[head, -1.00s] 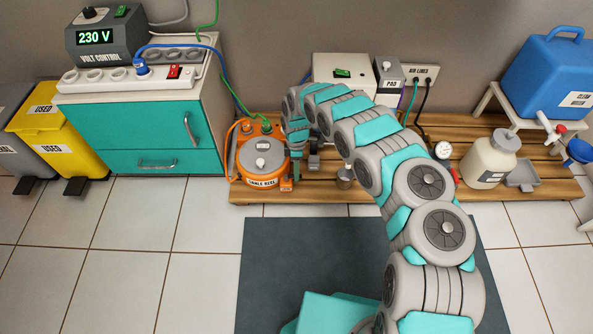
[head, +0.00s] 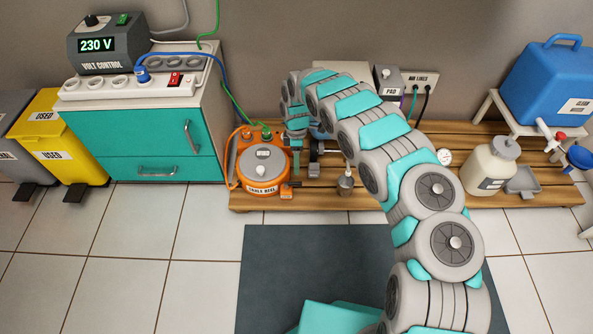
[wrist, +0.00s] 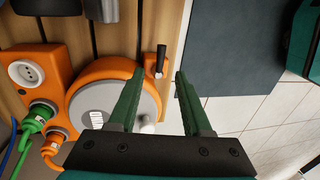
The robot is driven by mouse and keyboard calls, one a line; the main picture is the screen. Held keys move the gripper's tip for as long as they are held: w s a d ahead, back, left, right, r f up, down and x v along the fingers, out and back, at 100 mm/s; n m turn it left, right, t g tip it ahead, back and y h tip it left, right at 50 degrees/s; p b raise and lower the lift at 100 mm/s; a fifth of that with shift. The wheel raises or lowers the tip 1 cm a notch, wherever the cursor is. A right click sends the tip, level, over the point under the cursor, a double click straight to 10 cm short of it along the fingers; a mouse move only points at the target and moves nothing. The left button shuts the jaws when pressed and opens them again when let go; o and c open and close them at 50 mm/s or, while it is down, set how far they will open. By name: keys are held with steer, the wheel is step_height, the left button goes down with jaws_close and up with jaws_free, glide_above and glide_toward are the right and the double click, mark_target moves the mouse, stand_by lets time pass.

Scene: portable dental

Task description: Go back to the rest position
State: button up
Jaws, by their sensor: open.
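My gripper (wrist: 156,88) is open in the wrist view, with its two green fingers apart and nothing held between them. In the head view the end of my arm points down just right of the orange cable reel (head: 264,178). One green finger shows there, and the rest of the gripper is hard to make out. In the wrist view the reel's orange body and grey lid (wrist: 105,104) lie left of and partly behind the left finger. A small dark handle (wrist: 160,58) shows beyond the fingertips.
The reel stands on a wooden pallet (head: 400,196) against the wall. A teal cabinet (head: 140,135) is on the left. A beige bottle (head: 487,168) and a blue water tank (head: 548,85) are on the right. A dark mat (head: 300,260) lies on the open tiled floor in front.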

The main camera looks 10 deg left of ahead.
steer(key=shift+r, duration=0.15)
stand_by(0.3)
steer(key=w+d+r+m+h, duration=0.1)
steer(key=w+d+r+m, duration=0.15)
steer(key=d+r, duration=0.55)
steer(key=s+d+r+m, duration=0.4)
steer(key=s+d+r, duration=0.1)
steer(key=d+r, duration=0.4)
steer(key=s+d+r+m, duration=0.4)
steer(key=d+r+m, duration=0.1)
steer(key=d+r, duration=0.45)
steer(key=s+d+r+m, duration=0.2)
steer(key=s+r, duration=0.1)
steer(key=s, duration=0.5)
steer(key=s+d+r+m+p, duration=0.1)
steer(key=s+d+r+m, duration=0.15)
steer(key=s, duration=0.45)
steer(key=s+d+r+m, duration=0.1)
steer(key=s+r+m, duration=0.25)
steer(key=s, duration=0.45)
steer(key=s+a+m+y, duration=0.1)
steer(key=s, duration=1)
steer(key=shift+s+f+y, duration=0.25)
steer(key=shift+s+y, duration=0.05)
steer(key=shift+s, duration=0.1)
steer(key=shift+a, duration=0.1)
